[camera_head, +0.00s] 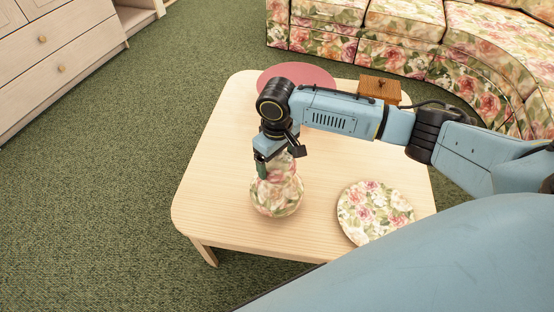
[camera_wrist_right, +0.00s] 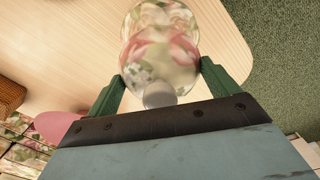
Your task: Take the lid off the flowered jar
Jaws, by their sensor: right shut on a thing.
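The flowered jar (camera_head: 276,200) stands on the light wooden table, round-bodied with pink roses and green leaves. Its lid (camera_head: 281,175), in the same floral pattern, is on top of the jar; I cannot tell whether there is a gap between them. My right gripper (camera_head: 277,165) reaches down from above and is shut on the lid. In the right wrist view, the green fingers flank the lid (camera_wrist_right: 160,62), and its pale knob (camera_wrist_right: 159,95) points toward the palm. The jar body shows beyond the lid (camera_wrist_right: 160,17). My left gripper is out of view.
A flowered plate (camera_head: 374,212) lies right of the jar on the table (camera_head: 225,190). A pink round mat (camera_head: 318,77) and a small wooden box (camera_head: 380,90) are at the back, partly behind my arm. The table left of the jar is clear. A floral sofa (camera_head: 400,20) stands behind.

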